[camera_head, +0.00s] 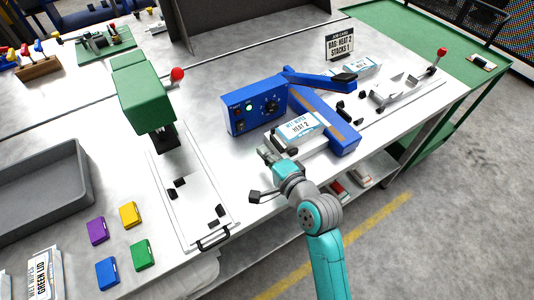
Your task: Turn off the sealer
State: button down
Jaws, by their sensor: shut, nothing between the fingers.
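The sealer is a blue machine with a control box (258,108) at the middle of the bench. Its front panel carries a lit green lamp or button (249,106), a black dial (271,107) and small dark controls too small to read. Its blue upper arm (310,80) is raised, with a black end at the right. A white and blue packet marked "WET WIPES HEAT 2" (298,127) lies at the front of the sealer's long blue base (328,122). My gripper (264,153) is shut and empty, in front of and below the control box, apart from the panel.
A green press with a red knob (177,74) stands left of the sealer, over a white plate (195,205). A grey tray (45,190) and several coloured blocks (130,214) lie at left. A sign (339,44) and a metal fixture (400,88) stand right.

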aim_at(242, 126)
jog(key=x, duration=0.5)
jog(key=r+x, duration=0.1)
jog(key=x, duration=0.2)
jog(key=shift+w+a+f, duration=0.1)
jog(key=shift+w+a, duration=0.1)
jog(key=shift+w, duration=0.1)
jog(key=shift+w+a, duration=0.4)
jog(key=shift+w, duration=0.15)
